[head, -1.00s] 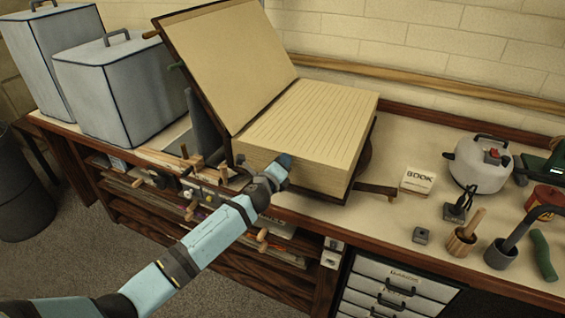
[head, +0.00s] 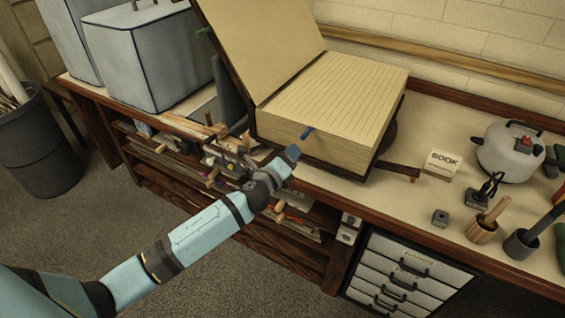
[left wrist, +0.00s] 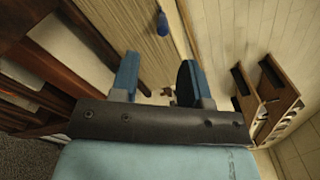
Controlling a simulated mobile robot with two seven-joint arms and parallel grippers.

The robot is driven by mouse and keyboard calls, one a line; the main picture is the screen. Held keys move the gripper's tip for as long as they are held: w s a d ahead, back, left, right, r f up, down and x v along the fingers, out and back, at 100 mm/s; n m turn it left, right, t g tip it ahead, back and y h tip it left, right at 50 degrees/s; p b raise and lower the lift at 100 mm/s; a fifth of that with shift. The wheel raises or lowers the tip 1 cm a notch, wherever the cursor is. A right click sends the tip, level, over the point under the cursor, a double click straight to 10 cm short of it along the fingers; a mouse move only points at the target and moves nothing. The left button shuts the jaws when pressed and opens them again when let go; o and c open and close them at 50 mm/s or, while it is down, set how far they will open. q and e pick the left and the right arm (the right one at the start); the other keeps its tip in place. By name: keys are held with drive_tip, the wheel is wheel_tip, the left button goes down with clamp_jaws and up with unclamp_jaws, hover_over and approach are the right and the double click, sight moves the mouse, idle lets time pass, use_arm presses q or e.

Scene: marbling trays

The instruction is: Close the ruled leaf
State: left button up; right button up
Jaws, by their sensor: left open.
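A big thick book lies open on the bench. Its ruled leaf (head: 340,88) faces up on the page block, and a plain leaf or cover (head: 255,40) stands tilted up at its left. A small blue tab (head: 308,132) sticks out at the front edge of the block. What looks like the same tab shows in the left wrist view (left wrist: 163,22), ahead of the fingers. My left gripper (head: 292,155) is just in front of the book, below the tab and apart from it. In the left wrist view its two blue fingers (left wrist: 158,80) are spread and empty. My right gripper is not seen.
A small block marked BOOK (head: 442,163), a kettle (head: 508,150) and a wooden mortar (head: 482,230) stand to the right. Grey boxes (head: 150,60) stand at the left. Wooden pegs (head: 212,180) stick out near my forearm. Bench top right of the book is partly free.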

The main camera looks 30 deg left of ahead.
use_arm(q)
drive_tip(key=s, duration=0.3)
drive_tip(key=shift+s+a, duration=0.1)
drive_tip(key=shift+s, duration=0.2)
drive_tip(key=s+d+f+n+g+h, duration=0.1)
drive_tip(key=s+d+f+n+g, duration=0.1)
drive_tip(key=s+f+n, duration=0.6)
drive_tip(key=s+d+f+n+g, duration=0.35)
drive_tip(key=s+n, duration=0.35)
drive_tip(key=s, duration=0.3)
drive_tip(key=s+d+f+n+g+h, duration=0.1)
drive_tip(key=s+d+f+n+g, duration=0.1)
drive_tip(key=s+f+n, duration=0.6)
wheel_tip(320, 180, up, 13)
drive_tip(key=s+a+p, duration=0.1)
drive_tip(key=s+p, duration=0.1)
drive_tip(key=p, duration=1)
drive_tip(key=shift+s, duration=0.15)
drive_tip(key=shift+t, duration=0.25)
